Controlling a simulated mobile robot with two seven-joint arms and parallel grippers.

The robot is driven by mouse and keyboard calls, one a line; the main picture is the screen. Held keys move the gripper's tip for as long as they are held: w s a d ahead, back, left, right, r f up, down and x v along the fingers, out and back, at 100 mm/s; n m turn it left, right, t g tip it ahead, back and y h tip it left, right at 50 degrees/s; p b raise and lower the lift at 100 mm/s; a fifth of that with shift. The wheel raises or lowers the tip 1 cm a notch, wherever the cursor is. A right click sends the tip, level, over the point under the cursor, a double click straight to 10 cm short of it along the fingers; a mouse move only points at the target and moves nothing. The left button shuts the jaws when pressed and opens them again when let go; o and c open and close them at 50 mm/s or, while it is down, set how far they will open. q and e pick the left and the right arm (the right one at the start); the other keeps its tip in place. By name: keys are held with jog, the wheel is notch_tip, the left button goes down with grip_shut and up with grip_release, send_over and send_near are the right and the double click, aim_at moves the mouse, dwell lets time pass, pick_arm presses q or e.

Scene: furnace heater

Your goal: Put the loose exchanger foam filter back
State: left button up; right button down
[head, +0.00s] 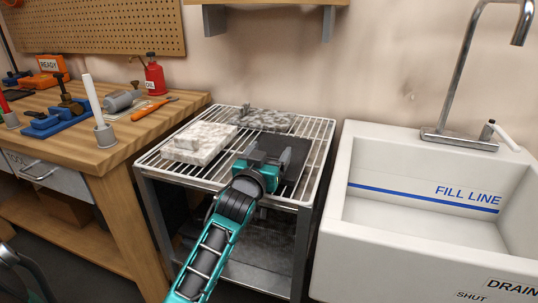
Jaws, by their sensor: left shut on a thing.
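My left gripper (262,160) reaches over the wire rack from below and is shut on the near-left side of a flat dark grey foam slab (294,152). The slab is on or just above the right part of the rack; I cannot tell which. A whitish speckled block (198,145) with a small tab lies on the left of the rack. A grey mottled slab (266,121) lies at the back of the rack. I cannot tell from their looks which one is the exchanger filter.
The wire rack (160,165) stands between a wooden workbench (75,145) and a white sink (360,215) with a tall tap. The bench holds a red oil can (154,78), an orange-handled tool (148,110) and a white upright rod (93,100). Under the rack is a dark space.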

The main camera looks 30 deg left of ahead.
pick_arm(q)
jog(key=shift+f, duration=0.1)
jog(key=o, duration=0.8)
jog(key=shift+o, duration=1.4)
pick_arm(e)
jog(key=shift+f, duration=0.2)
pick_arm(q)
jog(key=shift+r, duration=0.2)
jog(key=shift+s+f, duration=0.15)
jog(key=shift+s, duration=0.15)
jog(key=p+v, duration=0.1)
jog(key=v, duration=1)
jog(key=s+d+f+m+g+h, duration=0.2)
jog(key=s+d+f, duration=0.4)
jog(key=f, duration=0.4)
jog(key=s+d+f+m+g+h, duration=0.3)
jog(key=s+d+f+g+h, duration=0.2)
jog(key=s+d+f, duration=0.2)
notch_tip(320, 180, down, 5)
jog(key=d, duration=0.2)
jog(key=shift+d+r, duration=0.2)
jog(key=shift+d, duration=0.15)
pick_arm(e)
jog(key=shift+d+r, duration=0.25)
